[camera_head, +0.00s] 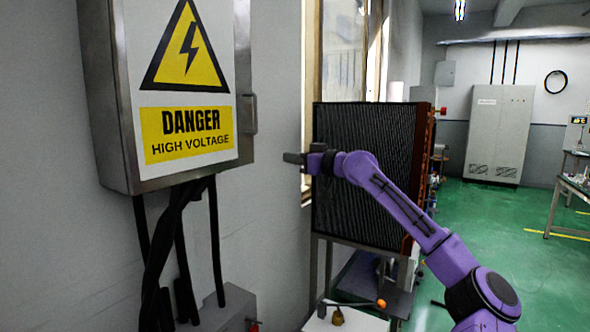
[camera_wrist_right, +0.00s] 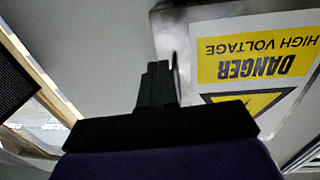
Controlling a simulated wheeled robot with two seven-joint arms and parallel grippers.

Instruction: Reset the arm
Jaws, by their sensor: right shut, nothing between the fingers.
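My right arm comes in from the lower right in the head view, purple and raised. Its dark right gripper (camera_head: 292,158) points left, in front of the left edge of the black finned panel. In the right wrist view the gripper (camera_wrist_right: 158,70) is shut and empty, its fingers together. Beyond it is the grey electrical box (camera_head: 247,80) with a yellow danger sign (camera_head: 188,130). The sign shows upside down in the wrist view (camera_wrist_right: 255,65). In the head view a gap shows between the gripper and the box. My left gripper is not in view.
The black finned panel (camera_head: 362,200) stands on a metal frame behind my right arm. Thick black cables (camera_head: 170,250) hang below the box. A white surface with an orange-knobbed lever (camera_head: 380,303) is low in the middle. Green floor (camera_head: 480,215) is open at right.

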